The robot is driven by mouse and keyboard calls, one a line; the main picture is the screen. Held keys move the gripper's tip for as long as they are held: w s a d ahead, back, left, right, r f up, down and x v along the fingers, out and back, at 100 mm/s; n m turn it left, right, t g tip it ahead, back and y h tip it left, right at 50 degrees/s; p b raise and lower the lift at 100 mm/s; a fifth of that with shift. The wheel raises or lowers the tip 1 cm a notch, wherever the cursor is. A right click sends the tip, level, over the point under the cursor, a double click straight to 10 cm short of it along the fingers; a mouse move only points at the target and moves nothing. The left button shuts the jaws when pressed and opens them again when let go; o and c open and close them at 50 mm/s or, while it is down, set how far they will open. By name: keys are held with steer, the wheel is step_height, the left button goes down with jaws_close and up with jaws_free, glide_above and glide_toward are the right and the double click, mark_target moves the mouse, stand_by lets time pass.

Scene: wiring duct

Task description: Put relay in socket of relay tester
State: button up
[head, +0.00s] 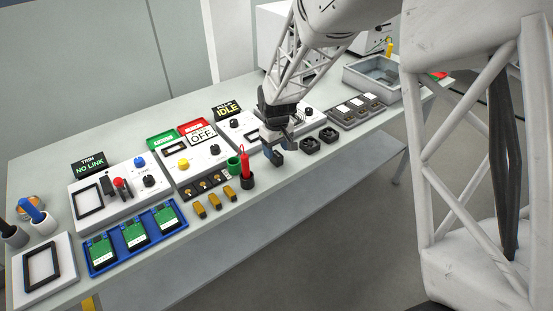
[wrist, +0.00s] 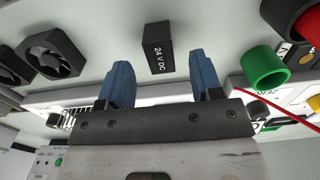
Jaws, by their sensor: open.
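The relay (wrist: 158,45), a black block marked "24 V DC", stands on the table in the wrist view. It is seen between and just beyond my gripper's blue fingers, apart from both. My gripper (wrist: 160,68) is open and empty.
Two black fans (head: 311,145) lie right of my gripper. A green cup (head: 234,165) and a dark holder with a red tool (head: 246,171) stand left. A grey bin (head: 357,85) is at right.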

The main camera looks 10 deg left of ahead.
steer(key=shift+f, duration=1.4)
steer(key=c, duration=1)
steer(key=shift+r, duration=0.15)
steer(key=shift+r, duration=0.45)
steer(key=shift+s+d+r, duration=0.1)
steer(key=shift+s+r, duration=0.1)
steer(key=shift+r, duration=0.4)
steer(key=shift+s+r, duration=0.15)
steer(key=shift+r, duration=0.45)
steer(key=s+d, duration=0.3)
steer(key=s, duration=0.4)
steer(key=s+d+r, duration=0.1)
steer(key=s+d, duration=0.2)
steer(key=s, duration=0.4)
steer(key=shift+r, duration=0.2)
steer(key=shift+s, duration=0.1)
